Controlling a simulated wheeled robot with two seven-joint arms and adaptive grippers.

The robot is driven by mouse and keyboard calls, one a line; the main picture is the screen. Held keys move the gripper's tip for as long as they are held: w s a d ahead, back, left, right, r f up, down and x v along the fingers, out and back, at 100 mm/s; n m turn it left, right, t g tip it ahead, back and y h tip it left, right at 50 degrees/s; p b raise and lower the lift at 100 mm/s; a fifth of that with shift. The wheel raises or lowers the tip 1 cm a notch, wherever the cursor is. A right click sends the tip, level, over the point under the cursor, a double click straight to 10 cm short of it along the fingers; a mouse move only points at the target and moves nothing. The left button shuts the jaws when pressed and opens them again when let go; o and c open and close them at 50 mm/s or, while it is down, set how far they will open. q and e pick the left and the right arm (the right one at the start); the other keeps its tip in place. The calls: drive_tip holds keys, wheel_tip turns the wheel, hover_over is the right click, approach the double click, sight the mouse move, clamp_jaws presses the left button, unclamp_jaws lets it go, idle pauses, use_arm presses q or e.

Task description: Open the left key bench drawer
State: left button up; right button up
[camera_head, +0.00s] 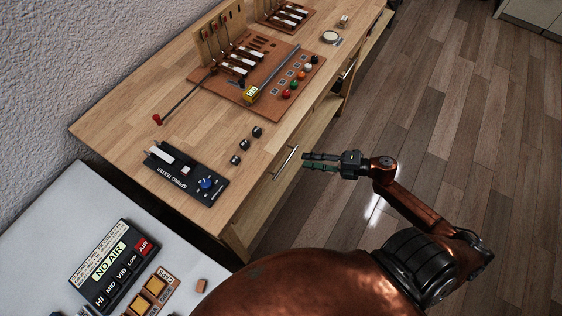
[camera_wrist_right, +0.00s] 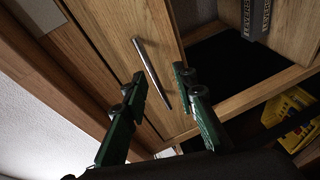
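The left key bench drawer has a wooden front (camera_head: 262,192) below the bench top, and it looks shut. Its silver bar handle (camera_head: 285,162) runs along that front. In the right wrist view the drawer front (camera_wrist_right: 112,30) fills the upper middle, with the handle (camera_wrist_right: 152,75) slanting across it. My right gripper (camera_head: 305,161) is open and empty, just right of the handle, its fingers pointing at it. In the right wrist view the handle lies between the two green fingers (camera_wrist_right: 160,76); I see no contact. My left gripper is not in view.
The bench top (camera_head: 130,110) carries a spring tester (camera_head: 188,175), small black knobs and a brown board (camera_head: 225,85) with key parts. Another handle (camera_head: 347,68) sits farther along the bench. A yellow item (camera_wrist_right: 288,115) is in an open space. The floor (camera_head: 400,120) beside is clear.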

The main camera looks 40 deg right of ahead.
sight(286, 161)
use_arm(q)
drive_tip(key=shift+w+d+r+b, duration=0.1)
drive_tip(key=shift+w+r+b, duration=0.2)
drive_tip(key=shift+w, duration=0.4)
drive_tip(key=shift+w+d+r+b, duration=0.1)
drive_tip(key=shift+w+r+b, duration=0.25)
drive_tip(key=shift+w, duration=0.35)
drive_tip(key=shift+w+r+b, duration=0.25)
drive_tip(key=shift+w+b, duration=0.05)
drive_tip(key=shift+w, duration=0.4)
use_arm(e)
drive_tip(key=shift+n+g+y, duration=0.5)
drive_tip(key=shift+n+y, duration=0.2)
drive_tip(key=shift+n, duration=0.2)
drive_tip(key=shift+w+a+r, duration=0.1)
drive_tip(key=shift+w+a, duration=0.7)
drive_tip(key=shift+a, duration=0.45)
drive_tip(key=shift+w+a, duration=0.75)
drive_tip(key=shift+a, duration=0.55)
drive_tip(key=shift+w+a+r, duration=0.1)
drive_tip(key=shift+w+a, duration=0.7)
drive_tip(key=shift+a, duration=0.45)
drive_tip(key=shift+c, duration=0.6)
clamp_jaws()
